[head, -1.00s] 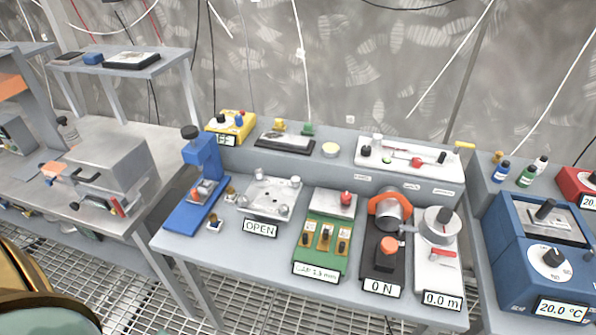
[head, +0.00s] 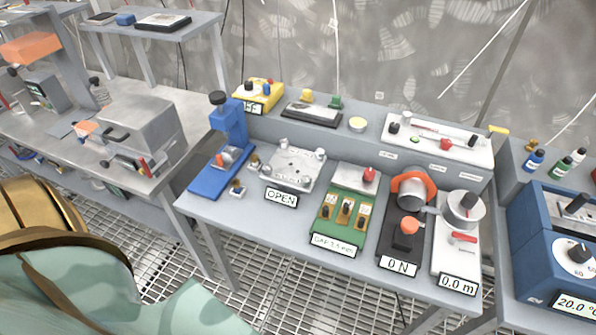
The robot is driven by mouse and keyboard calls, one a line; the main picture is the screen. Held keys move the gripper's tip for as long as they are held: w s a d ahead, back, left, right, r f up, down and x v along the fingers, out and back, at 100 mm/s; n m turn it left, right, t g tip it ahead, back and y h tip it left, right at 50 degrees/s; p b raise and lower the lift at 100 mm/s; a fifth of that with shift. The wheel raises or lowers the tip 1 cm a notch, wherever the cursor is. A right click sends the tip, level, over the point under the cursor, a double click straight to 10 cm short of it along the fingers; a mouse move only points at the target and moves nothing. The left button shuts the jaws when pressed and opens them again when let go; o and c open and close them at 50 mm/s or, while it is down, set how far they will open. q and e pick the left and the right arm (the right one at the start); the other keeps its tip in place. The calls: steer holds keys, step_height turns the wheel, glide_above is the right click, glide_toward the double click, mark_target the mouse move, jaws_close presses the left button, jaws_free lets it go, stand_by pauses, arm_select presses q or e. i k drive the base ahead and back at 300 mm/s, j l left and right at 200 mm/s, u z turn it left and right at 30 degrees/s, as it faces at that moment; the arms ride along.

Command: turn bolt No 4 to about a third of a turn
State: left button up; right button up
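A pale metal plate (head: 292,168) with knobs or bolt heads near its corners sits on the middle bench, behind a sign reading OPEN (head: 281,198). I see no number on these heads, so I cannot tell which, if any, is bolt No 4. A head (head: 306,184) stands at the plate's near right corner and another (head: 320,154) at its far right corner. Neither of my grippers is in view. A gold and pale green rounded part, probably mine, fills the lower left corner.
A blue press (head: 229,140) stands left of the plate. A green board (head: 341,220) reading about GAP 3.5 mm, a black unit (head: 390,245) reading 0 N and a white unit (head: 455,262) reading 0.0 m stand to the right. Grating (head: 250,275) covers the floor before the bench.

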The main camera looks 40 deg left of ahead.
mark_target(283, 143)
steer(key=u, duration=1.25)
